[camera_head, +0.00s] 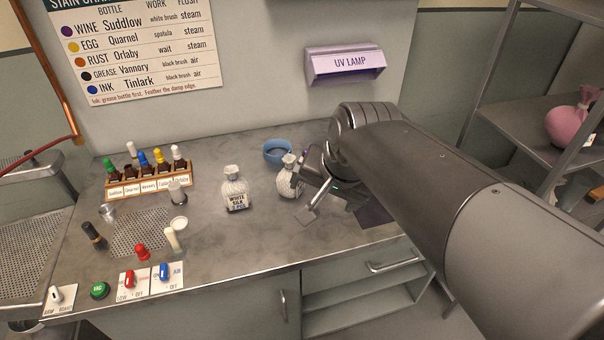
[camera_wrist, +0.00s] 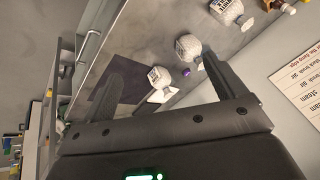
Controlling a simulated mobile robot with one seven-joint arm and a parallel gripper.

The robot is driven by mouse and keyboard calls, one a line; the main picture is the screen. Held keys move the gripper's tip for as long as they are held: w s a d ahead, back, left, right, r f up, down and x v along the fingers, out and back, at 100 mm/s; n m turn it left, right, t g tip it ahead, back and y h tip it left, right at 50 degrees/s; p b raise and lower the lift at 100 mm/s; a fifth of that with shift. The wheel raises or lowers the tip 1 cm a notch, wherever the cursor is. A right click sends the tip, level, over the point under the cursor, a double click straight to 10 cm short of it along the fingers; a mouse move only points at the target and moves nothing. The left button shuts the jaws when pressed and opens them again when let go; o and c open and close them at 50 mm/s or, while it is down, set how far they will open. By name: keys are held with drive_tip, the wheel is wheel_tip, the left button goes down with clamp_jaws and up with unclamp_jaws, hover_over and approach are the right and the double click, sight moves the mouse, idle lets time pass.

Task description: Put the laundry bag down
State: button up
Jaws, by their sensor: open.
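White tied bags with printed labels stand upright on the grey bench. One labelled white silk (camera_head: 235,190) is in the open middle. Another white bag (camera_head: 290,178) is just left of my gripper (camera_head: 328,203). In the wrist view three white bags show: one at the top (camera_wrist: 227,11), one in the middle (camera_wrist: 188,47) and one lower (camera_wrist: 160,77). The lower one appears between the spread fingers of my gripper (camera_wrist: 168,68), beyond their tips. My gripper is open, with no bag seen held. In the head view my arm hides the bench behind it.
A pink bag (camera_head: 572,122) sits on the right shelf. A dark mat (camera_wrist: 117,92) lies beside the lower white bag. A blue bowl (camera_head: 277,151) stands behind the bags, below the UV lamp (camera_head: 346,64). A bottle rack (camera_head: 147,182) stands at left. The bench front middle is clear.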

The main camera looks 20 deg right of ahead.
drive_tip(key=s+a+f+n, duration=0.1)
drive_tip(key=s+n, duration=0.4)
drive_tip(key=n, duration=0.2)
drive_tip(key=shift+s+a, duration=0.3)
drive_tip(key=shift+s, duration=0.05)
